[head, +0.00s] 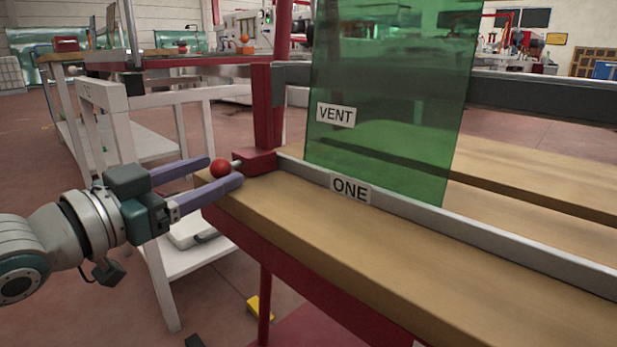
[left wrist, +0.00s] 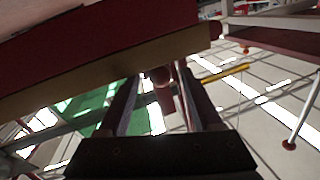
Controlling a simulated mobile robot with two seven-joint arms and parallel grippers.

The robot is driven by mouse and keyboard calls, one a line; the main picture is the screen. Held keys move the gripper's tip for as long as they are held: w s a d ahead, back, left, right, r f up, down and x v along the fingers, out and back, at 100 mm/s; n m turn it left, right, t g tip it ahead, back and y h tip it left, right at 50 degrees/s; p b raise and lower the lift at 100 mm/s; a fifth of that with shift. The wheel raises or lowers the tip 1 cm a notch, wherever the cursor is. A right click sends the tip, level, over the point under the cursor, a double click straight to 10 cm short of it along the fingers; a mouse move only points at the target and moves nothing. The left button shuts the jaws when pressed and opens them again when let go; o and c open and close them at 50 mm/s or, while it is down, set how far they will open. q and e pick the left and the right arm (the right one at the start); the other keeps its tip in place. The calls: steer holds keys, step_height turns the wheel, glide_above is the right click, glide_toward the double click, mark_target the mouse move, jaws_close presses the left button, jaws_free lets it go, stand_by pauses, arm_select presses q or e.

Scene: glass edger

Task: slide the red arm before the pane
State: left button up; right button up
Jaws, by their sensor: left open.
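The red arm (head: 263,108) is an upright red post on a red block at the left end of the grey rail (head: 450,222). A red ball knob (head: 220,168) sticks out from the block on a short pale rod. My left gripper (head: 225,172) is open, with its two purple fingers on either side of the knob. In the left wrist view the knob (left wrist: 160,76) shows between the fingertips; I cannot tell whether they touch it. The green pane (head: 390,90), labelled VENT, stands upright to the right of the arm. My right gripper is not in view.
The wooden bench top (head: 330,235) runs to the right and is clear in front. A white stand (head: 160,280) is behind and below my left gripper. A dark bar (head: 540,98) crosses behind the pane.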

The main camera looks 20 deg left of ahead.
arm_select(q)
jaws_close()
stand_by(0.6)
stand_by(0.9)
